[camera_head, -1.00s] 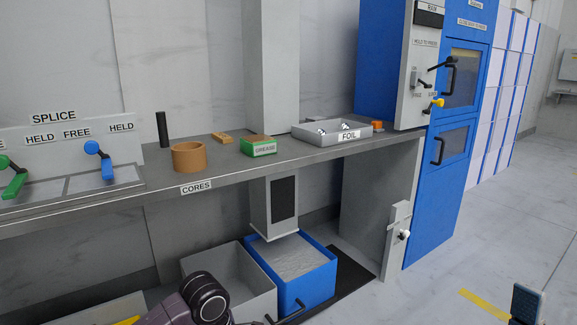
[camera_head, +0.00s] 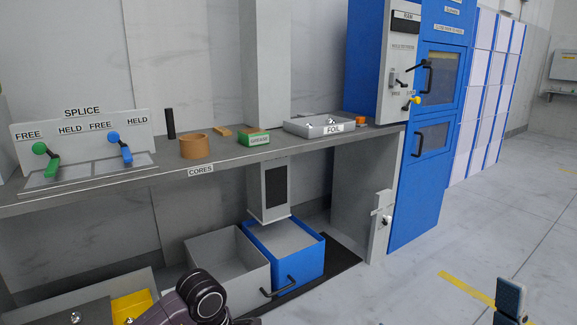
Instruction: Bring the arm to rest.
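A dark purple and black arm link of mine (camera_head: 203,296) shows at the bottom, left of the middle, in front of the grey bin. Its gripper is not in view. At the bottom right edge a dark finger-like tip, seemingly of my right gripper (camera_head: 509,299), stands upright over the floor. Only this one finger shows, so its opening cannot be told. It touches nothing that I can see.
A grey bin (camera_head: 205,251) and a blue bin (camera_head: 313,262) stand under the bench (camera_head: 208,186). On the bench are a splice fixture, a brown core (camera_head: 196,147), a green box (camera_head: 254,141) and a foil tray (camera_head: 300,130). Floor at right is clear.

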